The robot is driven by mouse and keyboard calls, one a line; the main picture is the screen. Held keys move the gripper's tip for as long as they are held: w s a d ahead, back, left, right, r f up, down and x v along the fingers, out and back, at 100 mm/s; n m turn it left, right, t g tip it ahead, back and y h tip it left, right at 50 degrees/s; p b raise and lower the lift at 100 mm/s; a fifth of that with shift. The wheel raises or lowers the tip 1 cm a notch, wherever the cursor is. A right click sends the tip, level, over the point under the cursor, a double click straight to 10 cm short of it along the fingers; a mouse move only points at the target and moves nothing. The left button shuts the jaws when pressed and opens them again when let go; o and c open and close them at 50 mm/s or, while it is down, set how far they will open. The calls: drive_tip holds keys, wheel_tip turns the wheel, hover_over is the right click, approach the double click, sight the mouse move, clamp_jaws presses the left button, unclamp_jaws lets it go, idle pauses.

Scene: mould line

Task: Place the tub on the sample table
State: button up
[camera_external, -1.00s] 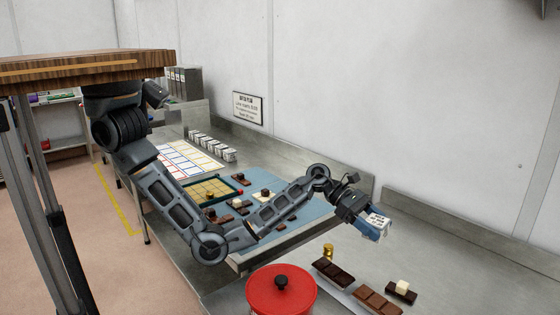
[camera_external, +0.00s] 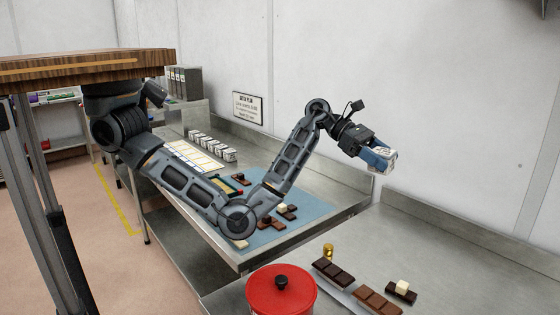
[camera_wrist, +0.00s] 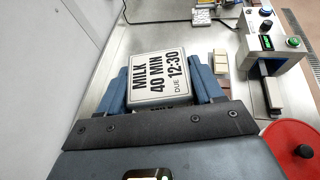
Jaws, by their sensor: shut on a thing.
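My gripper (camera_external: 380,160) is shut on a white tub (camera_external: 385,153) and holds it in the air above the right-hand steel table (camera_external: 430,235), close to the back wall. In the wrist view the tub (camera_wrist: 157,78) sits between the two blue fingers of my gripper (camera_wrist: 162,84). Its lid label reads "MILK 40 MIN DUE 12:30". The underside of the tub is hidden. I cannot tell which surface is the sample table.
A red lidded pot (camera_external: 281,290), a small brass piece (camera_external: 328,251) and chocolate bars (camera_external: 333,271) stand on the near table. A control box (camera_wrist: 272,38) with a green display shows in the wrist view. White tubs (camera_external: 213,146) line the far table.

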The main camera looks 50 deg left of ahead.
drive_tip(key=w+a+n+t+y+p, duration=0.1)
drive_tip(key=w+a+n+t, duration=0.1)
drive_tip(key=w+a, duration=0.45)
drive_tip(key=w+a+n+t+y, duration=0.15)
drive_tip(key=w+a, duration=0.25)
drive_tip(key=a, duration=0.6)
drive_tip(key=n+t+y+p, duration=0.4)
drive_tip(key=n+t+y, duration=0.3)
drive_tip(key=n+y, duration=0.45)
hover_over(239, 165)
drive_tip(key=shift+n+h, duration=0.3)
drive_tip(key=shift+h, duration=0.1)
wheel_tip(239, 165, down, 25)
drive_tip(key=shift+r, duration=0.1)
drive_tip(key=shift+f, duration=2.05)
drive_tip(key=shift+f, duration=0.1)
